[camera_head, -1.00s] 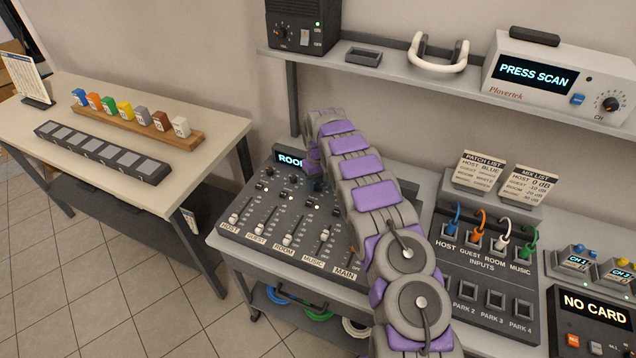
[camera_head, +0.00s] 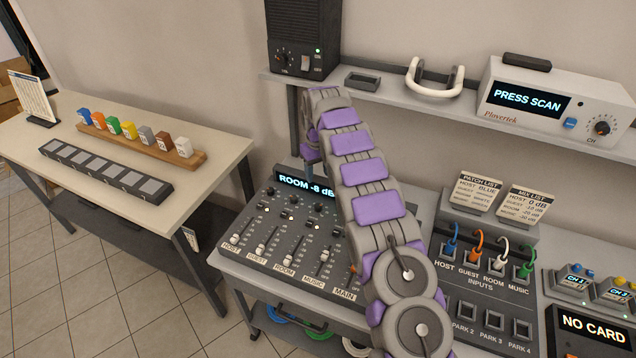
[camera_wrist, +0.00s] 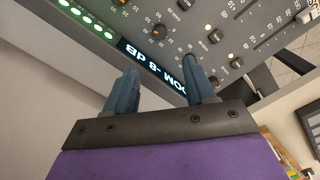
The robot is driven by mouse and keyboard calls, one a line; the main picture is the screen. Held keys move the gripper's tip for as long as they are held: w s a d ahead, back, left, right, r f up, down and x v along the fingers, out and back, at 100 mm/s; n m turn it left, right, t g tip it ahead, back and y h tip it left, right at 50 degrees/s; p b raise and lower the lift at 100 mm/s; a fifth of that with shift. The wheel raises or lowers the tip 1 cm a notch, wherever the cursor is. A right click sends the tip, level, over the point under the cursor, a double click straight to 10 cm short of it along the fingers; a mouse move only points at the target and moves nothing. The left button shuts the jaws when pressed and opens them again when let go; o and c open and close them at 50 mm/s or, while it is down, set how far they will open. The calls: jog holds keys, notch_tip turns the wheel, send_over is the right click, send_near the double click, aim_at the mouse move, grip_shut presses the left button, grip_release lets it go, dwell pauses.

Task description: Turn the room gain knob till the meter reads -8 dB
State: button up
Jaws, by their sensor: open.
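The dark mixing desk (camera_head: 262,262) stands on the bench at centre, with labelled faders and a row of small knobs. Its display (camera_head: 306,186) reads "ROOM -8 dB"; it shows upside down in the wrist view (camera_wrist: 150,66). Several knobs show past the fingers in the wrist view, one of them here (camera_wrist: 158,32); I cannot tell which is the room gain knob. My gripper (camera_wrist: 159,68) is open and empty, with its two blue fingers apart over the display edge of the desk. In the head view my arm hides part of the desk.
A patch panel (camera_head: 448,300) with coloured cables stands right of the desk. A shelf above carries a speaker (camera_head: 303,30), a white handle (camera_head: 435,85) and a scanner box (camera_head: 545,105). A side table (camera_head: 215,128) stands at left, with floor between.

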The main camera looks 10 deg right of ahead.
notch_tip(320, 180, up, 3)
jog(key=shift+f, duration=0.2)
dwell(0.7)
jog(key=s+d+r+m+g, duration=0.1)
jog(key=s+r, duration=0.7)
jog(key=s, duration=0.4)
jog(key=s+d+r+m, duration=0.2)
jog(key=s+r, duration=0.6)
jog(key=s, duration=0.4)
jog(key=s+a+f, duration=0.1)
jog(key=s+f, duration=0.1)
jog(key=s, duration=1.4)
jog(key=s+a+f, duration=0.2)
jog(key=s, duration=1.4)
jog(key=shift+s+m+g, duration=0.2)
jog(key=shift+m+g, duration=0.2)
